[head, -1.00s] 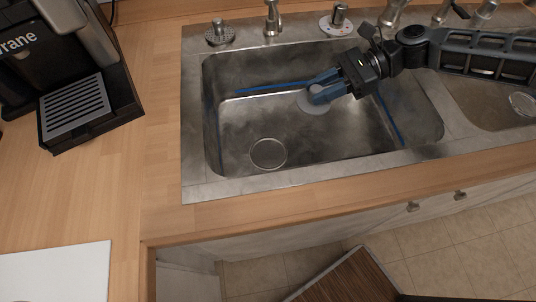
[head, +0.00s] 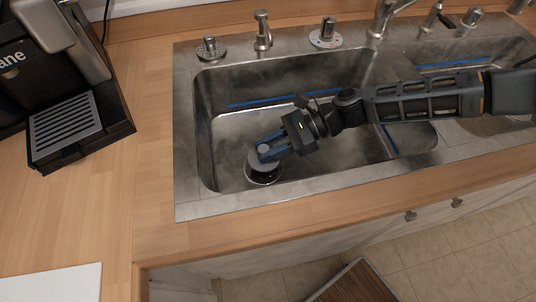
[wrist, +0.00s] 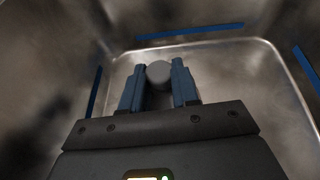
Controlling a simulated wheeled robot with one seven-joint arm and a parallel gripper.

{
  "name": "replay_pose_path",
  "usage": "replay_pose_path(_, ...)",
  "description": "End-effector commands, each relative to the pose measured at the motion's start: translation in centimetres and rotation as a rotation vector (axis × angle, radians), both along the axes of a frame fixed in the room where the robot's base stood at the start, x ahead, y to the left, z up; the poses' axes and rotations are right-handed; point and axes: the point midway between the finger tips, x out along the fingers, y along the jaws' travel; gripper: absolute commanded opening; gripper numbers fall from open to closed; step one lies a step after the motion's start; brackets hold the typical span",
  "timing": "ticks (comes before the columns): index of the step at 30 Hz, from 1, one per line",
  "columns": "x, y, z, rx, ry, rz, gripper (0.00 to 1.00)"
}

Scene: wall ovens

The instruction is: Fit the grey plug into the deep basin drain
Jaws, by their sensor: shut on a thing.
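The grey plug (head: 254,163) is a round disc with a knob on top, held in my gripper (head: 266,151) inside the deep basin (head: 225,186). My gripper is shut on the knob. In the head view the disc overlaps the far left part of the dark, round deep basin drain (head: 264,179); the drain's near rim shows below it. I cannot tell how high the plug is above the drain. In the wrist view the knob of the plug (wrist: 159,73) sits between the two blue fingers of my gripper (wrist: 158,88); the drain is hidden there.
A second basin (head: 462,66) lies to the right, under my arm. On the back ledge stand a strainer (head: 210,47), a small tap (head: 262,32), a round plate-like fitting (head: 325,38) and the main faucet (head: 384,18). A coffee machine (head: 62,80) stands left on the wooden counter.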

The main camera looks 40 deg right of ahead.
Motion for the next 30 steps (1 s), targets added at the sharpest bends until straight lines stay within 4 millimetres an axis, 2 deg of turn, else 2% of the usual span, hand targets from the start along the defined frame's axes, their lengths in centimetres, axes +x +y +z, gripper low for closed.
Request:
replay_pose_path(11,0.0,0.3,-4.0,-0.001,0.002,0.001,0.00)
replay_pose_path(23,0.0,0.2,-4.5,0.001,-0.001,0.000,0.00)
replay_pose_path(24,0.0,0.2,-4.4,0.000,-0.001,0.000,0.33)
replay_pose_path(30,0.0,0.2,-4.3,0.000,-0.001,0.000,0.52)
